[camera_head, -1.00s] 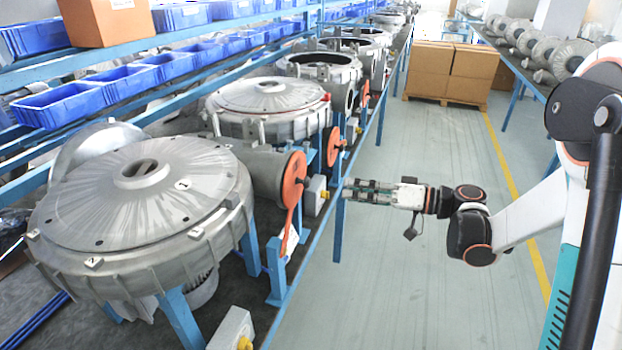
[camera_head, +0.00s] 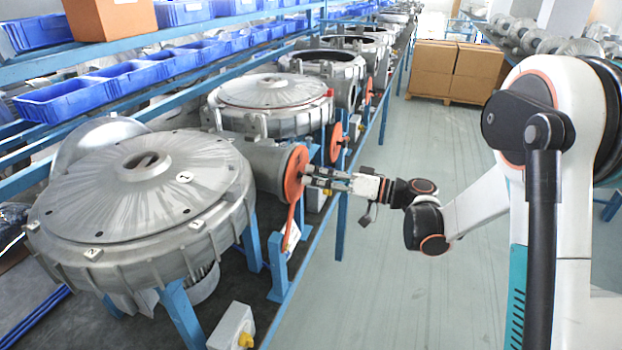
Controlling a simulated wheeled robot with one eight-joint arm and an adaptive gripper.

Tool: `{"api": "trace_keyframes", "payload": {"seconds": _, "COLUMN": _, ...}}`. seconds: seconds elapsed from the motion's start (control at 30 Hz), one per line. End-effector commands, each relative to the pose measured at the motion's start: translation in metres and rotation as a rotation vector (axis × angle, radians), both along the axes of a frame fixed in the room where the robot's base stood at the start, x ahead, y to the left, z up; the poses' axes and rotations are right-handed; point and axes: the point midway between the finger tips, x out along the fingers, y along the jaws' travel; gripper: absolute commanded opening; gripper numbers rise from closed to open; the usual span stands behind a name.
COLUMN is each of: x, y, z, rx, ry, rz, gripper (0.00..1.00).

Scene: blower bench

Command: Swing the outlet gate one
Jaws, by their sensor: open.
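The nearest grey blower (camera_head: 140,190) has a tag marked 1 on its lid. The outlet pipe (camera_head: 262,162) points right and ends in an orange round gate (camera_head: 296,172). The gate covers the pipe's mouth, and its orange arm (camera_head: 290,228) hangs down below. My gripper (camera_head: 308,177) is open, with its fingertips at the right edge of the gate's face. I cannot tell whether they touch it.
Farther blowers (camera_head: 275,95) with similar orange gates (camera_head: 336,142) stand in a row along the blue bench. Blue bins (camera_head: 62,103) line the shelf at left. Cardboard boxes (camera_head: 455,68) stand on a pallet at the back. The aisle floor (camera_head: 400,290) is clear.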

Motion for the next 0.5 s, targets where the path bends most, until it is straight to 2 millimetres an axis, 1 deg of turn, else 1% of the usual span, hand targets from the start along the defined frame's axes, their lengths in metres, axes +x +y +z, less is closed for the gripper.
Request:
{"api": "trace_keyframes", "payload": {"seconds": 0.03, "x": 0.002, "y": 0.006, "z": -0.001, "rx": 0.0, "ry": 0.0, "rz": 0.002, "gripper": 0.46}}
{"api": "trace_keyframes", "payload": {"seconds": 0.2, "x": 0.006, "y": 0.017, "z": 0.0, "rx": -0.001, "ry": 0.0, "rz": 0.001, "gripper": 0.46}}
{"api": "trace_keyframes", "payload": {"seconds": 0.5, "x": 0.007, "y": 0.019, "z": 0.0, "rx": 0.0, "ry": 0.0, "rz": 0.0, "gripper": 0.46}}
